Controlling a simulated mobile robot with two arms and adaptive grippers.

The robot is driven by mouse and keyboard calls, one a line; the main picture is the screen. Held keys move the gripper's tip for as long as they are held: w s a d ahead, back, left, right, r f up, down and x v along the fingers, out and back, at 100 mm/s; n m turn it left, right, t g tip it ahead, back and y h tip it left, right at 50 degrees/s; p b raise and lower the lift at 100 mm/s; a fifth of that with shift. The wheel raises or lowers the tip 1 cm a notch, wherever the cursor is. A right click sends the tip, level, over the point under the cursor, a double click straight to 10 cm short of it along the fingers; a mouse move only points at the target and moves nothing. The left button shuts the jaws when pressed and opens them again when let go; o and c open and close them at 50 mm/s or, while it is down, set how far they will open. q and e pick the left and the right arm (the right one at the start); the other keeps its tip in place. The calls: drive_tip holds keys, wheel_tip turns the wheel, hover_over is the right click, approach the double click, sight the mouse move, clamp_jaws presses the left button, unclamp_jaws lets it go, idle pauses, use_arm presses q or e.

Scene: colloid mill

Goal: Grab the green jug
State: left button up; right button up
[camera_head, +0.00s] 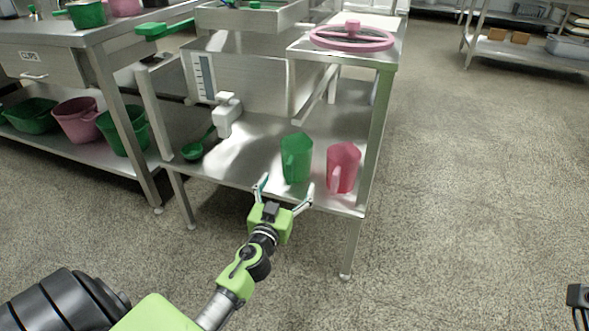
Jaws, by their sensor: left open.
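The green jug (297,158) stands upright on the lower metal shelf (240,160) of the steel stand, near its front edge. Its handle faces toward me. My left gripper (284,190) is open and empty, just in front of the jug and slightly below it in the picture, with its fingers spread toward it. I cannot tell whether the fingers touch the shelf edge. A pink jug (343,168) stands close to the right of the green one. At the far right bottom edge a small dark part (578,296) shows, perhaps of my right gripper; its state is unclear.
A green ladle (193,151) and a white valve (228,114) are left of the jugs. A stand leg (377,140) rises right of the pink jug. A pink wheel (352,37) lies above. Buckets (77,120) fill the left shelf. The floor at right is clear.

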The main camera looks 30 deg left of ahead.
sight(290, 178)
use_arm(q)
drive_tip(key=x, duration=0.6)
drive_tip(key=shift+b, duration=0.3)
drive_tip(key=x, duration=0.4)
drive_tip(key=shift+a+b, duration=0.4)
drive_tip(key=shift+w+a, duration=0.2)
drive_tip(key=shift+w, duration=0.4)
drive_tip(key=c, duration=1.3)
